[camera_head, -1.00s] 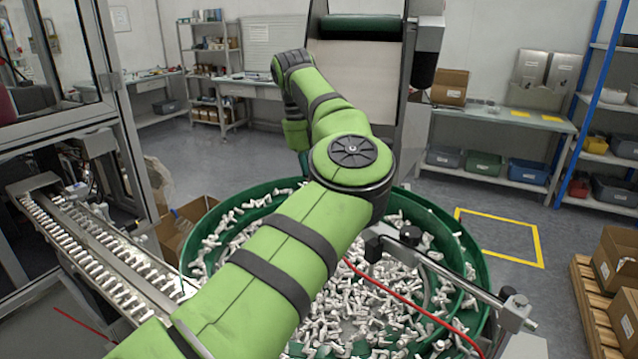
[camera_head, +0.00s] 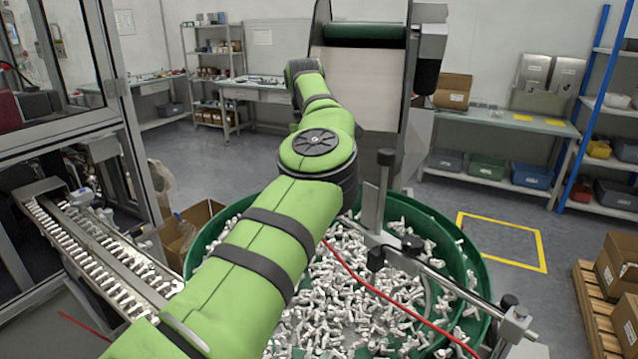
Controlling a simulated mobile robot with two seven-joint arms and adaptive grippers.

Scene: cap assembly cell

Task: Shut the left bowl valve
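A large green bowl (camera_head: 470,262) full of white parts (camera_head: 345,295) stands in front of me. A red hose (camera_head: 385,292) runs across the bowl to the lower right. A metal rod with black clamp knobs (camera_head: 440,280) spans the bowl's right part. I cannot make out the left bowl valve; it may be hidden. My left arm, in a green cover, reaches from the lower left over the bowl towards the back. Its gripper is not visible; the far end of the arm hides behind its own links. My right gripper is not in view.
A feeder track (camera_head: 105,258) with rows of parts runs at the left beside a glazed frame (camera_head: 60,145). A conveyor (camera_head: 365,85) rises behind the bowl. Cardboard boxes (camera_head: 620,265) on a pallet stand at the right. Open floor lies beyond the bowl.

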